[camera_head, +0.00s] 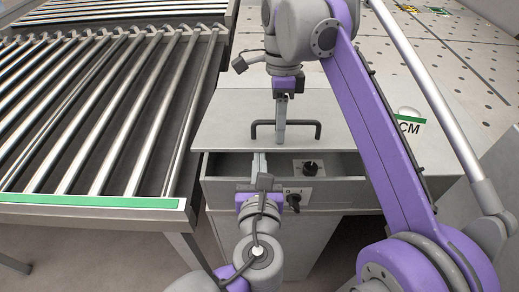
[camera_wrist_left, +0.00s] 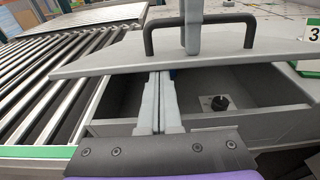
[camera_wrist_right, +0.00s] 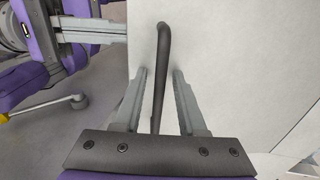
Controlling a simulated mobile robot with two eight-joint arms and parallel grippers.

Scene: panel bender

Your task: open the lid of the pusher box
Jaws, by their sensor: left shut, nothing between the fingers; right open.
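The pusher box (camera_head: 335,195) is grey; its lid (camera_head: 355,125) leaves a gap at the front, where the inside shows. In the left wrist view the lid (camera_wrist_left: 250,50) looks tilted. Its black handle (camera_head: 312,128) stands on top. My right gripper (camera_head: 281,128) is over the handle from above. In the right wrist view its open fingers (camera_wrist_right: 160,95) lie either side of the handle bar (camera_wrist_right: 163,60), without gripping it. My left gripper (camera_head: 259,165) is shut and empty at the front opening. Its fingertips (camera_wrist_left: 160,80) meet the lid's front edge; exact contact is unclear.
A roller conveyor (camera_head: 120,105) with a green-marked edge (camera_head: 90,201) stands close on the left. A perforated floor or table (camera_head: 455,75) lies behind.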

